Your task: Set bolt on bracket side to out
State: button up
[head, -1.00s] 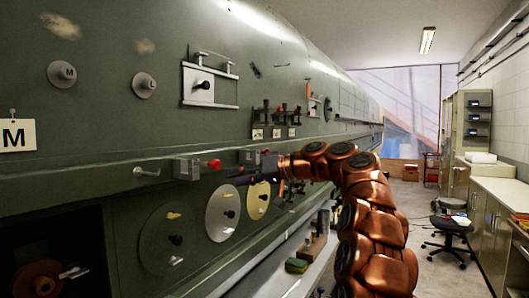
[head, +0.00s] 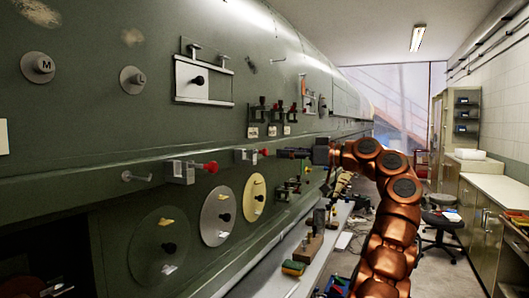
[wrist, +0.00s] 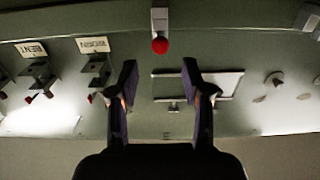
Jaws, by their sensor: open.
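Two small grey bolt housings with red-knobbed bolts sit on the ledge of the green fuselage. The nearer bolt housing (head: 180,172) has its red knob (head: 210,167) on its right side. The farther bolt housing (head: 243,156) has a red knob (head: 265,152) pointing right. My gripper (head: 282,152) is just right of that farther knob, pointing left. In the wrist view my gripper (wrist: 160,82) is open and empty, with a red knob (wrist: 160,46) on a grey housing (wrist: 159,20) ahead, centred between the fingers and apart from them. I cannot read which housing is the bracket side.
A yellow disc (head: 255,198), a grey disc (head: 217,215) and a green disc (head: 150,248) are below the ledge. Bracketed clamps (head: 272,113) and a framed plate (head: 204,81) are above. A handle (head: 135,176) protrudes at left. A bench (head: 285,272) with tools lies below.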

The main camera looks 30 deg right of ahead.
aim_at(267, 151)
jog(key=p+x, duration=0.2)
jog(key=x, duration=0.5)
jog(key=shift+w+a, duration=0.15)
grip_shut()
dwell(0.6)
